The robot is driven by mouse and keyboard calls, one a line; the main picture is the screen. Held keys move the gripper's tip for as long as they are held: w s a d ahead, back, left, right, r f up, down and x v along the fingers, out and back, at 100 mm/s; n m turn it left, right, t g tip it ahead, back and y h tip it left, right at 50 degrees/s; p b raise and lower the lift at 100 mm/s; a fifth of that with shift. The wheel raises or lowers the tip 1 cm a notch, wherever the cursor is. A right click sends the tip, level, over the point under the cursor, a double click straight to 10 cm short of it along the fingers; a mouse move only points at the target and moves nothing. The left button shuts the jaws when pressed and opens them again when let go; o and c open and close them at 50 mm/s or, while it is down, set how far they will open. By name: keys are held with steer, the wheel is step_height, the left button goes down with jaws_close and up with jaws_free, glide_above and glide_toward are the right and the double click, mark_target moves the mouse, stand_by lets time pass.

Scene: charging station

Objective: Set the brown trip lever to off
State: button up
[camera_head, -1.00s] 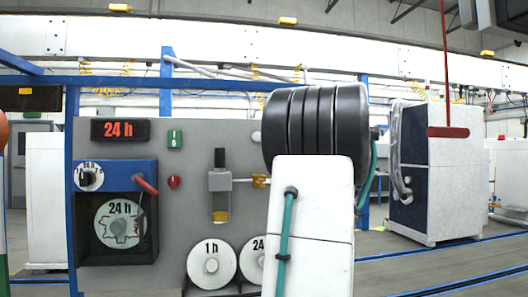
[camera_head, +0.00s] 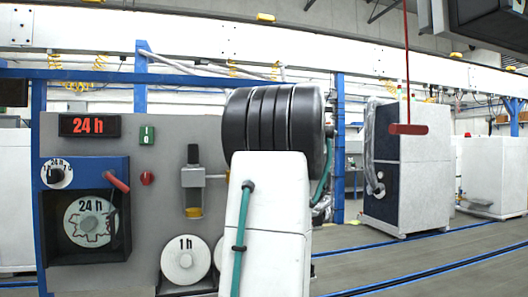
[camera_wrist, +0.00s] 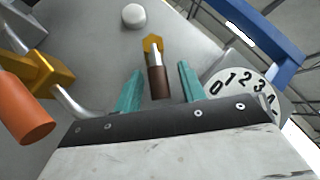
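The brown trip lever (camera_wrist: 157,78) shows in the wrist view as a short brown grip on a metal shaft from a yellow hexagonal base (camera_wrist: 152,45) on the grey panel. My gripper (camera_wrist: 160,80) is open. Its two teal fingers stand on either side of the brown grip, with a visible gap on both sides. Contact cannot be seen. In the head view my arm covers this part of the panel, so the lever and my gripper are hidden there.
In the wrist view, an orange handle (camera_wrist: 25,115) with a yellow block (camera_wrist: 42,75) is at left, and a numbered dial (camera_wrist: 245,90) is close on the right. In the head view, the panel (camera_head: 150,225) also carries a red lever (camera_head: 117,183) and a slider (camera_head: 193,178).

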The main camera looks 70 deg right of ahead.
steer(key=v, duration=0.7)
steer(key=shift+s+a+f, duration=0.15)
steer(key=shift+s+f, duration=0.05)
steer(key=shift+s, duration=0.1)
